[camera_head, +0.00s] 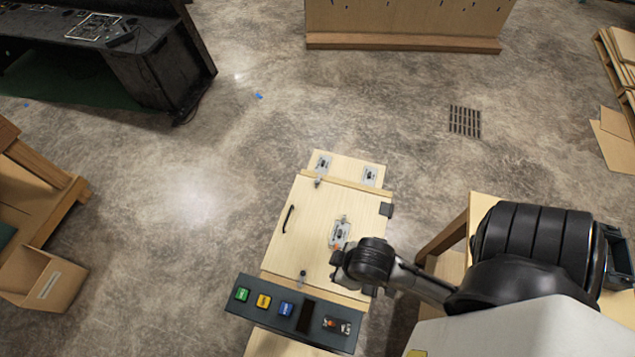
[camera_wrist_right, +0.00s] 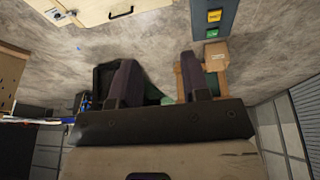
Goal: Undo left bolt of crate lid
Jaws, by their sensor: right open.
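The crate lid (camera_head: 310,215) is a pale wooden panel with a black handle (camera_head: 288,219). Metal bolts sit at its upper left (camera_head: 319,169) and lower edge (camera_head: 302,279). One metal fitting (camera_head: 369,176) is at the upper right and another (camera_head: 339,232) is mid-lid. I cannot tell whether the bolts are drawn. My right arm reaches over the lid's lower right; its fingers are not clear in the head view. In the right wrist view my right gripper (camera_wrist_right: 158,78) is open and empty, with part of the lid (camera_wrist_right: 92,12) at the top left, apart from it. My left gripper is not in view.
A dark console (camera_head: 262,318) with green, yellow and blue buttons and a switch (camera_head: 337,326) adjoins the lid's lower edge. A wooden table (camera_head: 487,203) stands right, partly under my arm. A cardboard box (camera_head: 40,278) is far left. Floor left of the crate is clear.

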